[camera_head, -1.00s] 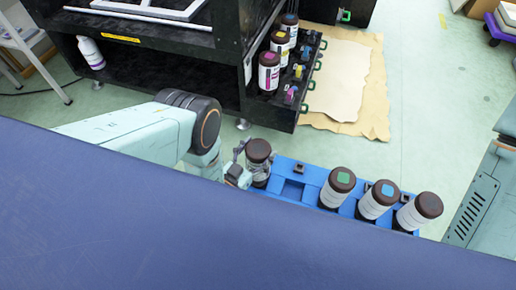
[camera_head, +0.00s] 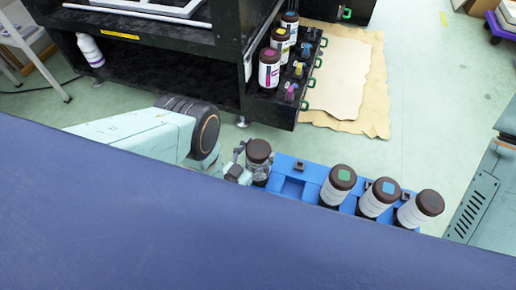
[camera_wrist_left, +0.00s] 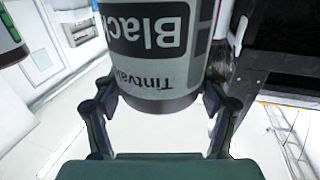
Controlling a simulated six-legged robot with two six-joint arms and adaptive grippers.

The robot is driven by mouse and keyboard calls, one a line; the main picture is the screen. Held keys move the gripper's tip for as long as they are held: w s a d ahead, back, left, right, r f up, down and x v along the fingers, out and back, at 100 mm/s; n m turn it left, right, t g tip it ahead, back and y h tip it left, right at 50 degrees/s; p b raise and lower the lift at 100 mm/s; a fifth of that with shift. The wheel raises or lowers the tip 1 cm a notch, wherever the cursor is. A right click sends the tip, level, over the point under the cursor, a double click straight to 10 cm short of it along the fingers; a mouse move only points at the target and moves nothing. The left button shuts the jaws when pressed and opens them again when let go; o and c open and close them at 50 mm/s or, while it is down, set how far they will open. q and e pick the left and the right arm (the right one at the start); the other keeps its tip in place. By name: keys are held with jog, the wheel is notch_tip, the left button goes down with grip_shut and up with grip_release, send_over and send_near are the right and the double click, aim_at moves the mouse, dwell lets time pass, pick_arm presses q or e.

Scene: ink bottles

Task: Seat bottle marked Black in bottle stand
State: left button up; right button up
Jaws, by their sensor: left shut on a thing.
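The bottle marked Black (camera_head: 258,151) has a dark brown cap in the head view. In the left wrist view its pale label (camera_wrist_left: 150,45) reads "Black", upside down. My left gripper (camera_head: 246,164) is shut on it, with one finger on each side in the left wrist view (camera_wrist_left: 160,98). The bottle is at the left end of a blue rack (camera_head: 290,187); I cannot tell whether it touches the rack. A black stand (camera_head: 283,112) on the dark cabinet's side holds several bottles, including a magenta-marked one (camera_head: 269,72). My right gripper is out of view.
The blue rack also holds a green-marked bottle (camera_head: 340,181), a blue-marked bottle (camera_head: 382,196) and a brown-capped bottle (camera_head: 419,208). An empty slot shows left of the green-marked one. Brown sheets (camera_head: 345,85) lie on the floor right of the stand.

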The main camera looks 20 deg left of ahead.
pick_arm(q)
jog(key=shift+f, duration=0.2)
jog(key=o, duration=1.9)
jog(key=shift+f, duration=0.1)
jog(key=shift+r, duration=5.1)
jog(key=shift+f, duration=0.1)
jog(key=shift+f, duration=4.7)
jog(key=shift+f, duration=0.15)
